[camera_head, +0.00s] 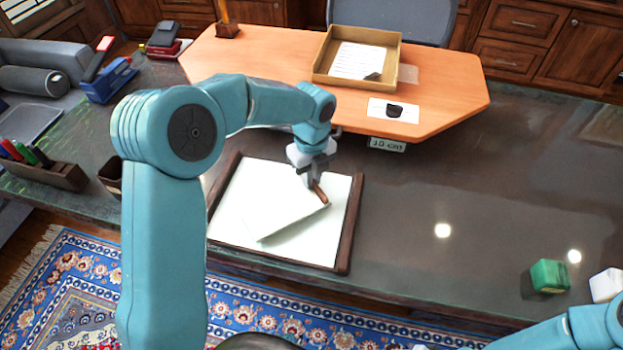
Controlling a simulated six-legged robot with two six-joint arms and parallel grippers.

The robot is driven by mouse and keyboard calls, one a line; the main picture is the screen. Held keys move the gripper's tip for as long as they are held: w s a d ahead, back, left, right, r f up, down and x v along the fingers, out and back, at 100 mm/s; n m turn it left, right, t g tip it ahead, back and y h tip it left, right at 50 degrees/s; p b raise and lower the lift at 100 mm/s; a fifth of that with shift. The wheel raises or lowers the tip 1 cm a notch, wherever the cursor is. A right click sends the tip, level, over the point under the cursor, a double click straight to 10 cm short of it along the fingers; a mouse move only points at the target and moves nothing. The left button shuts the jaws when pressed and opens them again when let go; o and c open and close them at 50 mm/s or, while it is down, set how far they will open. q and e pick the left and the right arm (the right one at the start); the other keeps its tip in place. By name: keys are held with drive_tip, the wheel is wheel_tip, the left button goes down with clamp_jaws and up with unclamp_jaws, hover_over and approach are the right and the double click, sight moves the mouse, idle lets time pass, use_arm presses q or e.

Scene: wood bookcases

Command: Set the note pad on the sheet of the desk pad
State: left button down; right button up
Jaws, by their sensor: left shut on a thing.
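The desk pad (351,225) lies on the dark stone desktop, with brown side strips and a white sheet (243,192). The note pad (283,211), white with a brown strip at one end, is over the sheet, turned at an angle to it. My left gripper (317,180) is shut on the note pad at its brown end. I cannot tell whether the note pad touches the sheet or hangs just above it.
Behind is a raised wooden board (445,85) with a cardboard tray (388,77) and a white card (394,110). A pen holder (45,175) is at left. A green block (548,276) and a white block (606,285) stand at right. The desktop between is clear.

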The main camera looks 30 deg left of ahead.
use_arm(q)
drive_tip(key=shift+f, duration=0.5)
drive_tip(key=shift+f, duration=0.1)
drive_tip(key=c, duration=1.2)
unclamp_jaws()
drive_tip(key=shift+o, duration=0.2)
drive_tip(key=shift+r, duration=0.25)
wheel_tip(320, 180, up, 12)
drive_tip(key=p, duration=0.1)
drive_tip(key=shift+f, duration=0.1)
